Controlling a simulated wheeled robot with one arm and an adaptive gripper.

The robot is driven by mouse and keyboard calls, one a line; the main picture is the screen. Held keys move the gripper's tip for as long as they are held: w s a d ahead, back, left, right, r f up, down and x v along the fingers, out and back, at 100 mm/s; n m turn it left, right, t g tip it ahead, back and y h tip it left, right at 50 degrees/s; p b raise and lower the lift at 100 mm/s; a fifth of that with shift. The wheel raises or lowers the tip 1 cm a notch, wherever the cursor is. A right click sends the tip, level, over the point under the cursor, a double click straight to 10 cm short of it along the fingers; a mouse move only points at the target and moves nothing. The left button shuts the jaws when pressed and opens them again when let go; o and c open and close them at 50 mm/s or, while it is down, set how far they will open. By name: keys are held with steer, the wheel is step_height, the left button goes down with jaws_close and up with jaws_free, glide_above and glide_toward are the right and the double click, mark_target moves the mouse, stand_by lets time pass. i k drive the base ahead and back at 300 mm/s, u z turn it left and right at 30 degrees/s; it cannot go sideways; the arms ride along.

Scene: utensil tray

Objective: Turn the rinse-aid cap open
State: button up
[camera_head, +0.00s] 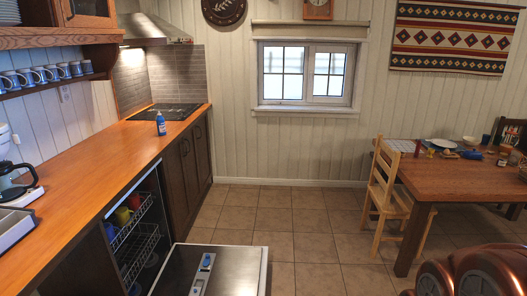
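The dishwasher door (232,263) is folded down at the bottom of the head view, its steel inner face up. A narrow pale dispenser panel (199,283) is set in that face, with a small blue part (207,261) at its far end. This may be the rinse-aid cap, but it is too small to tell whether it is open or closed. My gripper is not in view.
The dishwasher's wire rack (133,222) holds colored cups inside the opening. The wooden counter (110,165) runs along the left. A wooden chair (386,188) and laden table (460,178) stand at right. Tiled floor (305,225) is clear between.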

mark_target(206, 261)
steer(key=i, duration=0.45)
steer(key=u, duration=1.3)
steer(key=i, duration=0.4)
steer(key=u, duration=0.6)
steer(key=i, duration=1.6)
steer(key=z, duration=1.1)
steer(key=i, duration=0.25)
